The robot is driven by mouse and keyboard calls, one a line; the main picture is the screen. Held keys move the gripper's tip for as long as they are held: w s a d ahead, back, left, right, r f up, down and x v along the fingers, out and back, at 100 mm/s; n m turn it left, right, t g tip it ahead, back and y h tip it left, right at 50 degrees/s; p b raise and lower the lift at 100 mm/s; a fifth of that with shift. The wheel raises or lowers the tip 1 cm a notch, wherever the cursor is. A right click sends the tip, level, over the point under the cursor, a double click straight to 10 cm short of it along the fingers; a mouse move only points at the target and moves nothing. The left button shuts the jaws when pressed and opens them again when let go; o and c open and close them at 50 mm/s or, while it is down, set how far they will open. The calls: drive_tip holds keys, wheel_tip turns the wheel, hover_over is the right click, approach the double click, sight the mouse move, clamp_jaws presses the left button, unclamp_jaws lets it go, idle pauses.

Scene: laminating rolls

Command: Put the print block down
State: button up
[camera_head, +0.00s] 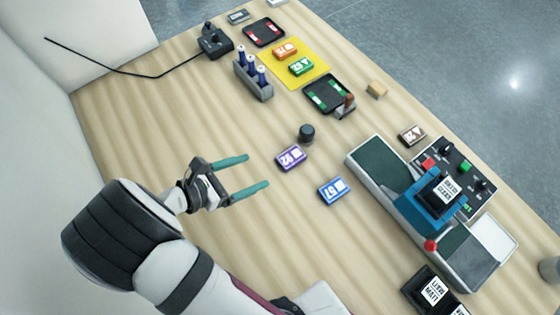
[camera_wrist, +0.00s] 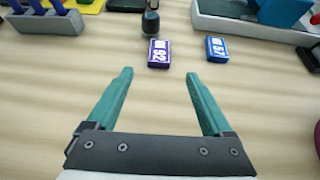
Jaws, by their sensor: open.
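My gripper (camera_head: 257,171) is open and empty, its two teal fingers spread above the wooden table; it also shows in the wrist view (camera_wrist: 159,73). A purple block (camera_head: 291,158) with a white printed label lies on the table just beyond the fingertips, apart from them. In the wrist view the purple block (camera_wrist: 159,53) is ahead of the gap between the fingers. A blue labelled block (camera_head: 333,191) lies to its right, also in the wrist view (camera_wrist: 216,48). An orange block (camera_head: 285,50) and a green block (camera_head: 301,67) lie on a yellow mat (camera_head: 317,79).
A dark round knob-like piece (camera_head: 307,133) stands behind the purple block. The laminating machine (camera_head: 375,161) fills the right side. A grey rack (camera_head: 254,85) with blue-handled tools stands at the back. A brown block (camera_head: 412,136) lies near the machine.

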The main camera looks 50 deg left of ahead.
drive_tip(key=w+d+r+m+g+h, duration=0.3)
drive_tip(key=w+d+r+m, duration=0.1)
drive_tip(key=w+d+m, duration=0.25)
drive_tip(key=w+d+r+m+g+h, duration=0.2)
drive_tip(key=w+d+r+m+h, duration=0.1)
drive_tip(key=w+d+r+m, duration=0.35)
drive_tip(key=d+r+m+g, duration=0.3)
drive_tip(key=d+m+g, duration=0.4)
drive_tip(key=d+m, duration=0.75)
drive_tip(key=s+d+r+m+g+y, duration=0.1)
drive_tip(key=s+d+m+y, duration=0.5)
drive_tip(key=m, duration=0.6)
drive_tip(key=shift+s+d+r+y, duration=0.4)
drive_tip(key=shift+s+d+r, duration=0.25)
drive_tip(key=shift+r, duration=0.15)
drive_tip(key=shift+o, duration=1.2)
drive_tip(key=shift+s+a+r+m+t+y, duration=0.15)
drive_tip(key=shift+m+y, duration=0.1)
drive_tip(key=shift+m, duration=0.3)
drive_tip(key=shift+s+d+f+m+t+y, duration=0.15)
drive_tip(key=shift+m+y, duration=0.1)
drive_tip(key=shift+m, duration=0.25)
drive_tip(key=shift+a+r, duration=0.1)
drive_tip(key=shift+a, duration=0.05)
drive_tip(key=shift+w, duration=0.1)
